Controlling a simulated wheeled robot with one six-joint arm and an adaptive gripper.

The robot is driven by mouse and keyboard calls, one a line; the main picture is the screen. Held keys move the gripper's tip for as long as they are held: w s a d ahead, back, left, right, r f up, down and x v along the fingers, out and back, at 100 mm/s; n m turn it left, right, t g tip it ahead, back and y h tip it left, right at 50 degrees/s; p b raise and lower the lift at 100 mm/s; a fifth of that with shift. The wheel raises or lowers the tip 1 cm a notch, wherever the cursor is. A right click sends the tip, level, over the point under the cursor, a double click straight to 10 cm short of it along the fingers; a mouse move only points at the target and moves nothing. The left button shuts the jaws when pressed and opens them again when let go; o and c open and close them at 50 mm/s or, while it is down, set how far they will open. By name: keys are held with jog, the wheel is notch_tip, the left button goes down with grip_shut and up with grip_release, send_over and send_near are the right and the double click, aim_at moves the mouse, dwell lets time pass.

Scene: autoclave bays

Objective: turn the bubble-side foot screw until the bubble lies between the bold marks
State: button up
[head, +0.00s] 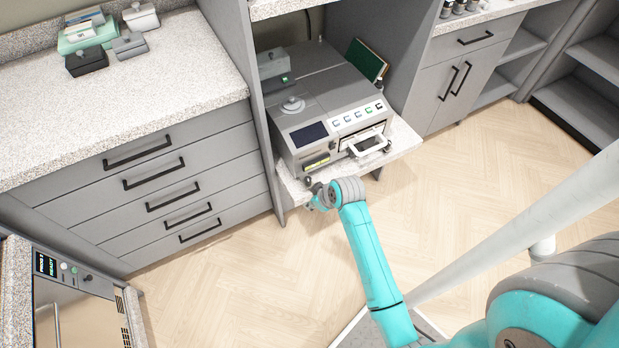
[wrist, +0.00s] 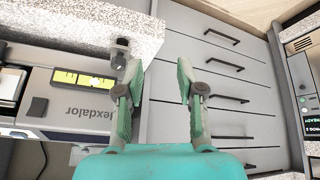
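The autoclave (head: 325,95) stands on a low speckled shelf. Its yellow-green level vial (head: 316,163) sits at the lower front corner; the vial also shows in the wrist view (wrist: 84,80), with dark marks, but the bubble's exact place is too small to tell. The dark foot screw (wrist: 120,52) is at the corner beside the vial; it also shows in the head view (head: 307,182). My gripper (wrist: 158,70) is open with nothing between its fingers. In the wrist view its left fingertip is just right of the screw, and the screw lies outside the gap.
A drawer cabinet (head: 160,185) with black handles stands left of the bay. The autoclave's handled front drawer (head: 368,144) is beside the vial. A green book (head: 366,60) leans behind. The wooden floor (head: 240,275) in front is clear.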

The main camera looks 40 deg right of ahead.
jog(key=n+g+y, duration=0.1)
jog(key=g, duration=0.1)
send_near(309, 179)
jog(key=x, duration=0.9)
grip_shut()
